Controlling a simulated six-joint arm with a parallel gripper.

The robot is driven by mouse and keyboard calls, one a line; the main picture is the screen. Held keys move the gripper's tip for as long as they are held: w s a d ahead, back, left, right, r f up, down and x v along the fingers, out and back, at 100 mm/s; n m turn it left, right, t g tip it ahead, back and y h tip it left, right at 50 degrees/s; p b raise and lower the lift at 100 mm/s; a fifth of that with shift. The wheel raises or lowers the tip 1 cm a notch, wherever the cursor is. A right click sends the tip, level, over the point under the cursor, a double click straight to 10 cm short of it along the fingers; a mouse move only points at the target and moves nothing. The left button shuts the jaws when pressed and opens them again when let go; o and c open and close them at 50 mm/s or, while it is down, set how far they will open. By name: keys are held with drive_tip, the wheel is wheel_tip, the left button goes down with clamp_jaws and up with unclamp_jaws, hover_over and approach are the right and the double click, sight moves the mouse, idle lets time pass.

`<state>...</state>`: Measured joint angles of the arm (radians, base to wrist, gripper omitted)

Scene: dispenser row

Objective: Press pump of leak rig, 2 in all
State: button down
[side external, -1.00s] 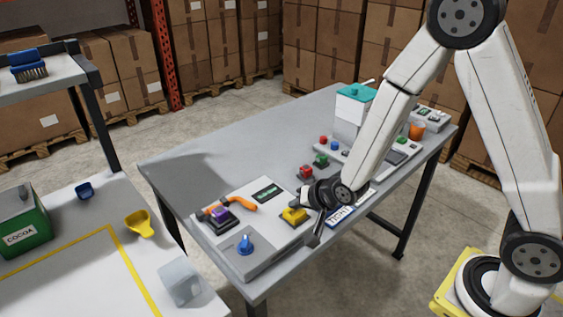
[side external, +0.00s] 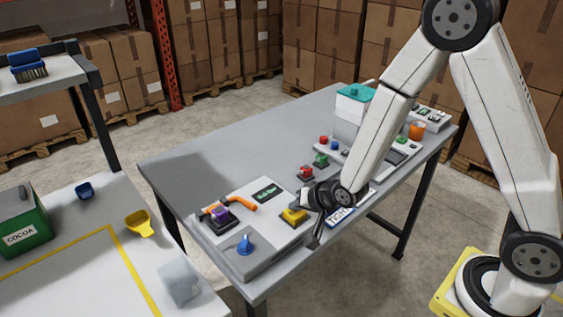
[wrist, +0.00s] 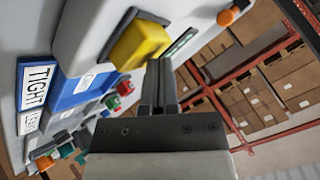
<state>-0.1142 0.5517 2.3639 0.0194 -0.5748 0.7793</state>
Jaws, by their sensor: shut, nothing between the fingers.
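The leak rig (side external: 270,258) is a light grey box at the near end of the table, with a small dark display (side external: 267,193) on top. A yellow block-shaped button (side external: 294,217), which looks like the pump, sits on its right side. It also shows large in the wrist view (wrist: 140,43). My gripper (wrist: 159,64) is shut and empty, with its fingertips right by the yellow button's edge. In the side view my gripper (side external: 301,202) is just above and behind the button. I cannot tell whether it touches or how far the button is pressed.
A blue knob (side external: 245,245), a purple block (side external: 220,214) and an orange handle (side external: 241,205) are on the rig. The table's far left is clear.

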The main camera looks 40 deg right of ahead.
sight(297, 213)
drive_tip(key=shift+f, duration=0.55)
idle(0.7)
drive_tip(key=shift+r, duration=0.1)
idle(0.3)
drive_tip(key=shift+r, duration=1.15)
drive_tip(key=shift+r, duration=0.15)
drive_tip(key=shift+r, duration=2.4)
drive_tip(key=shift+s, duration=0.1)
drive_tip(key=shift+s+d+n+g, duration=0.2)
drive_tip(key=shift+s+n+g, duration=0.1)
drive_tip(key=shift+s, duration=0.05)
drive_tip(key=s+d+n+g, duration=0.2)
drive_tip(key=s+n+g, duration=0.1)
drive_tip(key=s, duration=0.3)
drive_tip(key=s+d+n+g+h, duration=0.1)
drive_tip(key=s+d+n+g, duration=0.1)
drive_tip(key=s, duration=0.5)
drive_tip(key=shift+r+n+g, duration=0.25)
drive_tip(key=shift+n+g, duration=0.25)
drive_tip(key=shift+n, duration=0.6)
